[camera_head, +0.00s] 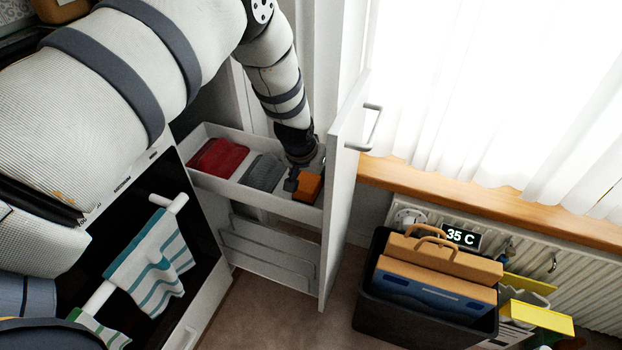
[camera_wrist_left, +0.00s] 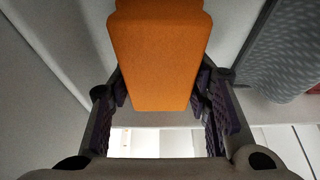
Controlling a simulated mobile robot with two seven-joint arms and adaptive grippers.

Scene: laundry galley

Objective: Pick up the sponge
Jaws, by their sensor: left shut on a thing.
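The sponge (camera_head: 307,188) is an orange block at the near right end of the open pull-out drawer (camera_head: 228,188). In the left wrist view the sponge (camera_wrist_left: 157,55) fills the upper middle, between the two dark finger pads. My left gripper (camera_head: 298,178) reaches down into the drawer and is shut on the sponge; it also shows in the left wrist view (camera_wrist_left: 160,95). Whether the sponge touches the drawer floor I cannot tell. My right gripper is in neither view.
A folded red cloth (camera_head: 217,158) and a grey cloth (camera_head: 263,173) lie in the same drawer. The tall drawer front (camera_head: 342,200) with its handle (camera_head: 371,128) stands right of the gripper. A black bin (camera_head: 400,322) is on the floor by the radiator (camera_head: 590,285).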

